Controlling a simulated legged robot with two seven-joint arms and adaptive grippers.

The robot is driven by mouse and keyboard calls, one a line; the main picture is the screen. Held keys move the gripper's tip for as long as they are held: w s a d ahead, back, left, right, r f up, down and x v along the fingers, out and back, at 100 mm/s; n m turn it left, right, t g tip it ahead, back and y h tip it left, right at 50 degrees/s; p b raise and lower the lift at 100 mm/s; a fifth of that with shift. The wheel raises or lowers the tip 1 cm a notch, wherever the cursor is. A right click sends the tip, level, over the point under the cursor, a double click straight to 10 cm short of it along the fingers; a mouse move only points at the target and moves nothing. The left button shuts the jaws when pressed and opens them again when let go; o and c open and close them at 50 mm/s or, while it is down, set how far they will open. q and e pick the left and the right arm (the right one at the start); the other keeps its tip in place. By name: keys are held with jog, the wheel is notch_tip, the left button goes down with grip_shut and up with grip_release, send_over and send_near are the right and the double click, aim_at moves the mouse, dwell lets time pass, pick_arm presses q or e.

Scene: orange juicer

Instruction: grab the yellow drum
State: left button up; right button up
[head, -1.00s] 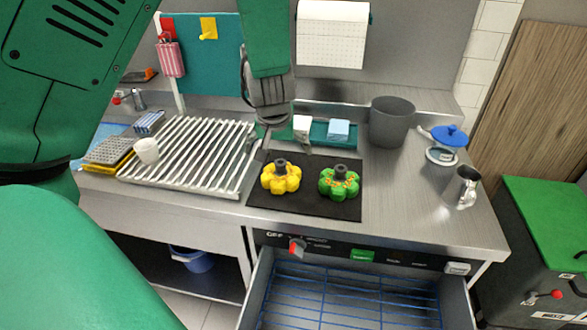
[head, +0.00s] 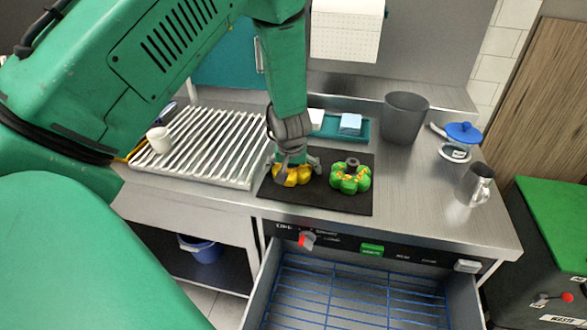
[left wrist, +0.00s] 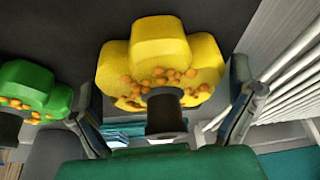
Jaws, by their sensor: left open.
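The yellow drum (head: 293,179) is a lobed yellow piece with a dark knob, on the left of the black mat (head: 315,198). In the left wrist view the yellow drum (left wrist: 160,58) shows orange bits around its dark knob. My left gripper (head: 298,168) is just above the drum and hides part of it, knob included, in the head view. It is open, with its fingers (left wrist: 168,115) to either side of the knob in the left wrist view. I cannot tell whether they touch the drum. My right gripper is not in view.
A similar green drum (head: 350,177) sits close by on the right of the mat. A white slatted rack (head: 205,145) is to the left, a grey bin (head: 404,117) behind right. An open drawer (head: 345,290) is below the counter front.

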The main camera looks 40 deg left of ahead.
pick_arm(q)
jog(key=shift+s+r, duration=0.1)
jog(key=shift+d, duration=0.1)
jog(key=c, duration=1)
jog(key=shift+o, duration=0.2)
jog(key=shift+r, duration=0.1)
